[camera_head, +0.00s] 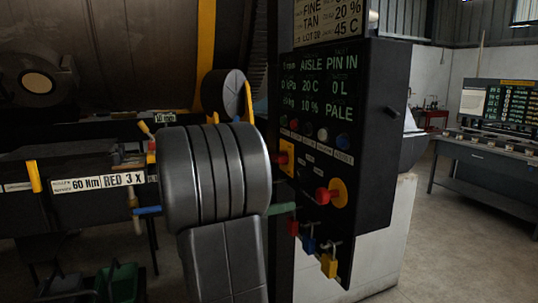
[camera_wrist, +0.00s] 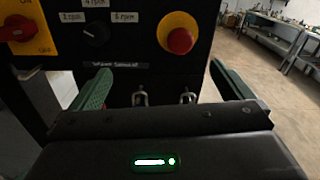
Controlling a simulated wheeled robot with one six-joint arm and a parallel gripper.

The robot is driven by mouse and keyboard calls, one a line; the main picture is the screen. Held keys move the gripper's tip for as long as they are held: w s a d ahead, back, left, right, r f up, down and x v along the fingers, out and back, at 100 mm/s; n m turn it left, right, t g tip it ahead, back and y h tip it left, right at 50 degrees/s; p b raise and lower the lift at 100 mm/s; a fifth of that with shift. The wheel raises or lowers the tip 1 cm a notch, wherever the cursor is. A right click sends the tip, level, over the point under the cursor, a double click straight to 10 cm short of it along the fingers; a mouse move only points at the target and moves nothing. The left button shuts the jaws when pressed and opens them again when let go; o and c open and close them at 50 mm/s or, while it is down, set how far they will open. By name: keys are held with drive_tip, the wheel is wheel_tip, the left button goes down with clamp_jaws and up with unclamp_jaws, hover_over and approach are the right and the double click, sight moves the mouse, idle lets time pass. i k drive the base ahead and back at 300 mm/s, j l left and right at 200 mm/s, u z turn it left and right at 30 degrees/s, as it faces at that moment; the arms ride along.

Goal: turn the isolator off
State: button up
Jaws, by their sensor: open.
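The isolator is a red rotary handle on a yellow plate (camera_head: 286,158) on the dark control panel, left of the emergency stop. In the wrist view the red handle (camera_wrist: 18,28) sits at the top left corner, cut by the frame edge, with ON and OFF lettering on its plate. The handle looks roughly level; its exact setting is unclear. My gripper (camera_wrist: 160,70) is open and empty, its green fingers wide apart below the panel's lower part, right of and below the isolator. In the head view my arm hides most of it; one green finger (camera_head: 281,209) shows.
A red mushroom button on a yellow disc (camera_wrist: 180,40) and a black selector knob (camera_wrist: 95,34) are close by. Red, blue (camera_head: 308,244) and yellow (camera_head: 328,265) padlocks hang at the panel's lower edge. Open floor and a bench (camera_head: 490,170) lie right.

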sight(282, 158)
drive_tip(key=i+j, duration=0.25)
drive_tip(key=i, duration=0.15)
drive_tip(key=i+j, duration=0.25)
drive_tip(key=i, duration=0.2)
